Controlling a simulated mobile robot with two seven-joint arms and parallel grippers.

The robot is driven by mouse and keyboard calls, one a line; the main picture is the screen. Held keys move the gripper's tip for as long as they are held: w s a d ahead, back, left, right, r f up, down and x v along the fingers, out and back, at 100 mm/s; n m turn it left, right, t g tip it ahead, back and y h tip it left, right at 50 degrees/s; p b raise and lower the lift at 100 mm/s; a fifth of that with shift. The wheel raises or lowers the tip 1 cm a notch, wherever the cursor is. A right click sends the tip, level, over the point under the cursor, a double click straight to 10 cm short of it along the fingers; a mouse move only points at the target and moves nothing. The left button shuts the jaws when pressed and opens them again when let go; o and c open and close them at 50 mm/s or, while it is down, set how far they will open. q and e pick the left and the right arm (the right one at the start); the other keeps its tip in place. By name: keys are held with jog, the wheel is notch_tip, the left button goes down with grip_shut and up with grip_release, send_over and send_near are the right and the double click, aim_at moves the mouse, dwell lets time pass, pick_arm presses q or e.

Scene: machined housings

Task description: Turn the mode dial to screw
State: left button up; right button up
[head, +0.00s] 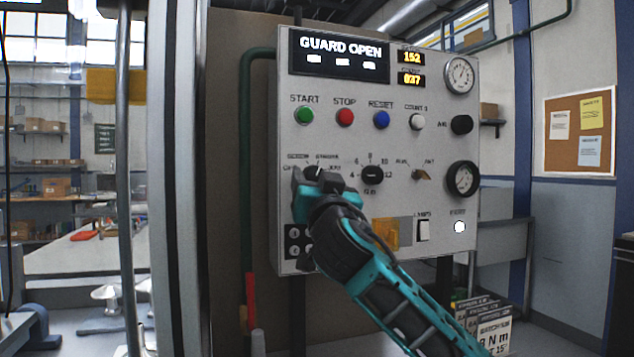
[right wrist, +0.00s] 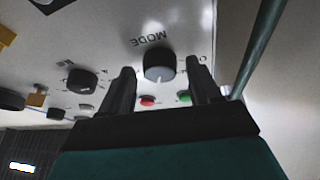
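The mode dial (right wrist: 160,66) is a round dark knob with a pale grey face, under the upside-down word MODE in the right wrist view. Its white mark points down in that picture, toward the red and green buttons. In the head view my right gripper (head: 320,182) is in front of the dial and hides most of it. The small position labels around the dial are too blurred to read surely. In the right wrist view my right gripper (right wrist: 162,82) is open, with its two dark fingers apart on either side of the dial. Contact cannot be told. My left gripper is not in view.
The grey panel (head: 395,145) has a GUARD OPEN display (head: 340,55) and a numbered dial (head: 372,174) right of my gripper. Start (head: 304,115), stop (head: 345,117) and reset (head: 381,119) buttons sit above. A green pipe (head: 246,150) runs along the left side.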

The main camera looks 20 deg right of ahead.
jog(key=c, duration=0.9)
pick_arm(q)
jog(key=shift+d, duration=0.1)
pick_arm(e)
jog(key=shift+c, duration=0.2)
